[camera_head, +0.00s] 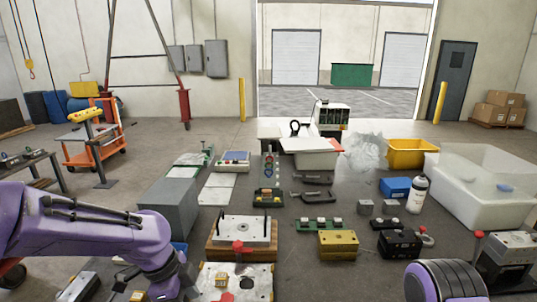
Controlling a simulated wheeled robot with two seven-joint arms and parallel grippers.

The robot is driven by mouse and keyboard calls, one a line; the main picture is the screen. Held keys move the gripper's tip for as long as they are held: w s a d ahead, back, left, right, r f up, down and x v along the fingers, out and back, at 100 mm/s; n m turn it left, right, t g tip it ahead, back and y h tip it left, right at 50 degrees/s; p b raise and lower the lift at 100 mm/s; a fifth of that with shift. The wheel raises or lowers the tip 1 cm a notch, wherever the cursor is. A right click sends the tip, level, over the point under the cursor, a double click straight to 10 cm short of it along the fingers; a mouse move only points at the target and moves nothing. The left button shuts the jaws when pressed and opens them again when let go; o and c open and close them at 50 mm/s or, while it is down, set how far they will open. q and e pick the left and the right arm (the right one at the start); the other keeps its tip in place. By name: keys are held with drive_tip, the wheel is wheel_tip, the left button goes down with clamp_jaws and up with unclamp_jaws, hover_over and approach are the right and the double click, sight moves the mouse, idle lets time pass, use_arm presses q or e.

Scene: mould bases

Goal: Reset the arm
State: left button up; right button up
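My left arm (95,235) comes in from the left, purple with black hoses along its top. It bends downward near a mould plate at the bottom edge, and its gripper is out of view. A purple and black part of my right arm (445,282) shows at the bottom right. The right gripper is also out of view. A mould base (243,230) with a flat metal plate and two dark upright pins sits on the table in the middle.
A grey box (170,198) stands close beside my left arm. A brass-coloured block (338,243), a black unit (398,243) and a white spray bottle (417,194) stand at centre right. A clear plastic bin (485,190) and a yellow bin (408,152) stand farther right.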

use_arm(q)
drive_tip(key=s+a+f+n+t+y, duration=0.1)
drive_tip(key=s+a+f+n, duration=0.25)
drive_tip(key=f+n, duration=0.55)
drive_tip(key=s+a+f+n+y, duration=0.15)
drive_tip(key=s+f+n, duration=0.25)
drive_tip(key=f, duration=1)
drive_tip(key=s+a+f+n+t+y, duration=0.1)
drive_tip(key=s+a+f+n, duration=0.15)
drive_tip(key=s, duration=0.25)
drive_tip(key=s+a+f+n+y, duration=0.1)
drive_tip(key=s+a+f+n, duration=0.15)
drive_tip(key=s+n, duration=0.2)
drive_tip(key=s+a+f+n+t+y, duration=0.1)
drive_tip(key=s+a+f+n+y, duration=0.15)
drive_tip(key=s, duration=0.35)
wheel_tip(320, 180, down, 11)
drive_tip(key=n+b, duration=0.1)
drive_tip(key=b, duration=1)
drive_tip(key=shift+a+r+h+b, duration=0.2)
drive_tip(key=shift+a+h+b, duration=0.1)
drive_tip(key=shift+a, duration=0.1)
use_arm(e)
wheel_tip(320, 180, down, 12)
drive_tip(key=w, duration=0.1)
drive_tip(key=shift+a, duration=0.1)
